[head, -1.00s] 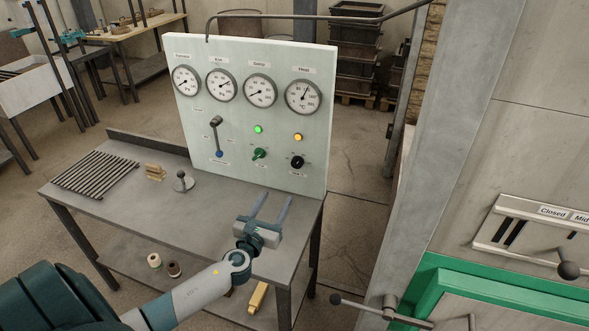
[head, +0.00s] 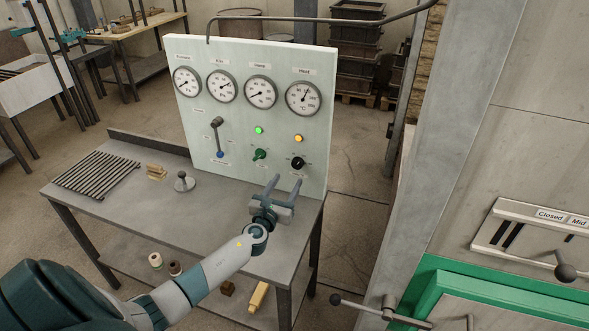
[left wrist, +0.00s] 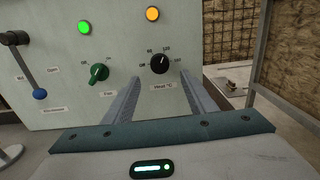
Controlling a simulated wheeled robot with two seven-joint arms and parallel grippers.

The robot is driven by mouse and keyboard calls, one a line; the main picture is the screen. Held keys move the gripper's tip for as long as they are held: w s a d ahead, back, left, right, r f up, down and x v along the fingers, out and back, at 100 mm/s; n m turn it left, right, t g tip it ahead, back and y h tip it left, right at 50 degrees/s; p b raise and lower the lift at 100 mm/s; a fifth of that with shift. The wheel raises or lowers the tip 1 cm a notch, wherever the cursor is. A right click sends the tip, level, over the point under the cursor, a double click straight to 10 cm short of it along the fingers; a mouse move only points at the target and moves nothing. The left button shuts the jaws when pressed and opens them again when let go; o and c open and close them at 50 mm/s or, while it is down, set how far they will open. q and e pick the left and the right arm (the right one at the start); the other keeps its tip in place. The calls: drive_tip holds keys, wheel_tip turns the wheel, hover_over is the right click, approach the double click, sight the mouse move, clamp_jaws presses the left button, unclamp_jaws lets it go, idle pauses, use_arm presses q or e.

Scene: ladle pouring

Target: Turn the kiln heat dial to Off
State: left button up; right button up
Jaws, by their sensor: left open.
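The heat dial is a black knob (head: 297,163) at the lower right of the pale control panel (head: 240,185). An amber lamp (head: 298,138) is lit above it. In the left wrist view the heat dial (left wrist: 160,63) has a scale around it and a "Heat °C" label below. My left gripper (head: 286,182) is open and empty, in front of the panel and a little below the dial. In the left wrist view its fingers lie below and to either side of the dial, apart from it. My right gripper is not in view.
A green fan knob (head: 259,155) sits left of the dial, with a lit green lamp above. A lever with a blue knob (head: 220,154) is farther left. Gauges line the panel top. The bench (head: 150,215) holds rods, small blocks and a weight-like piece. A green-framed door (head: 440,275) stands at right.

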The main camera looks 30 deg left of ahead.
sight(296, 166)
use_arm(q)
drive_tip(key=b+x, duration=0.1)
drive_tip(key=x, duration=0.7)
drive_tip(key=shift+c, duration=0.4)
drive_tip(key=c, duration=1)
